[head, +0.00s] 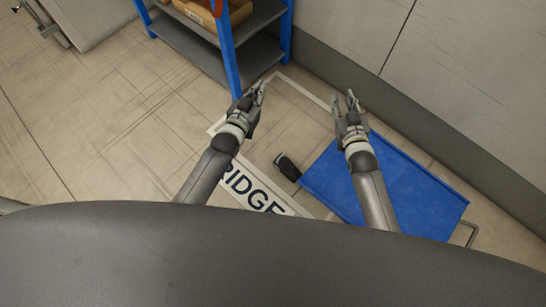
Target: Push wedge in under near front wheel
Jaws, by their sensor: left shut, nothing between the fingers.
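A small dark block (287,166), which looks like the wedge, lies on the floor beside the left edge of a blue platform cart (405,188). I cannot tell whether it touches the cart. The cart's wheels are hidden under its deck. My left gripper (260,91) is shut and empty, above the floor, up and to the left of the dark block. My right gripper (345,98) is open, with its fingers apart and nothing between them, near the upper left corner of the cart; its arm crosses over the deck.
A blue-framed grey shelf (200,45) with a cardboard box (210,10) stands at the top. A grey wall (440,70) runs along the right. White floor markings with lettering (255,193) surround the block. The tiled floor (90,120) at left is clear.

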